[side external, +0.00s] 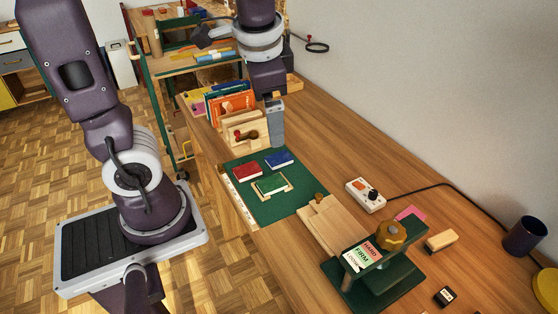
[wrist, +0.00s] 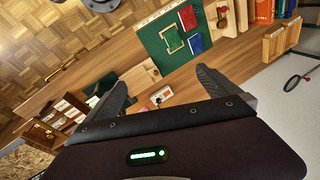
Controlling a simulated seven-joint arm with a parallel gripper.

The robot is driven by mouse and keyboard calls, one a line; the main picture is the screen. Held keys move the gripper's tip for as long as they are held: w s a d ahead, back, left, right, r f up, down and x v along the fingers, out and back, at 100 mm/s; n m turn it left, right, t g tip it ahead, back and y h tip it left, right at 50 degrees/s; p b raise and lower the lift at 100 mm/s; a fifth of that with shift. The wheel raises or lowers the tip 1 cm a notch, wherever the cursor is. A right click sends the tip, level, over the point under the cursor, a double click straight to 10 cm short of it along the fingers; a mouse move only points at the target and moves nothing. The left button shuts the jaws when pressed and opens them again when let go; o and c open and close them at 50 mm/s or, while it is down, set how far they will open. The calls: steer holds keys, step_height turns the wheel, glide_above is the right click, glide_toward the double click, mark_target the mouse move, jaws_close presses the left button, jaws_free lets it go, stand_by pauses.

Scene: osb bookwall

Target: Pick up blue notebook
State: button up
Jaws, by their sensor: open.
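The blue notebook (side external: 279,159) lies flat on a green mat (side external: 297,196), behind and right of a red notebook (side external: 247,171). A green notebook (side external: 271,184) lies in front of them in a light wooden frame. The blue notebook also shows in the wrist view (wrist: 194,44), beyond the fingertips and right of their middle. My gripper (side external: 276,140) hangs above the table, just beyond the blue notebook in the side view and apart from it. In the wrist view my gripper (wrist: 163,78) has its two fingers wide apart with nothing between them.
A wooden rack of upright books (side external: 231,108) stands close left of my gripper, with a wooden block and dark-knobbed tool in front. A wooden board (side external: 333,227), a green press (side external: 375,268) and a white control box (side external: 365,195) stand nearer the camera. The table right of my gripper is clear.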

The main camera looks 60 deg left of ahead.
steer(key=w+a+f+m+g+y, duration=0.25)
steer(key=w+a+f, duration=0.25)
steer(key=w+f, duration=0.25)
steer(key=m+g+y, duration=0.1)
steer(key=m+y, duration=0.5)
steer(key=m, duration=0.1)
glide_toward(279, 158)
steer(key=s+d+r, duration=0.2)
steer(key=d+r, duration=0.1)
steer(key=r, duration=0.5)
steer(key=a+f+m+y, duration=0.1)
steer(key=f, duration=0.2)
steer(key=w+a+f+m+t, duration=0.1)
steer(key=f+m, duration=0.1)
steer(key=f, duration=0.2)
steer(key=a+f+m+y, duration=0.1)
steer(key=f+m, duration=0.1)
steer(key=f, duration=0.1)
steer(key=shift+w+a+f+m+t+y, duration=0.2)
steer(key=shift+w+f+m+t+y, duration=0.05)
steer(key=shift+y, duration=0.1)
steer(key=x, duration=0.7)
steer(key=shift+s, duration=0.3)
steer(key=shift+d, duration=0.1)
steer(key=c, duration=1.4)
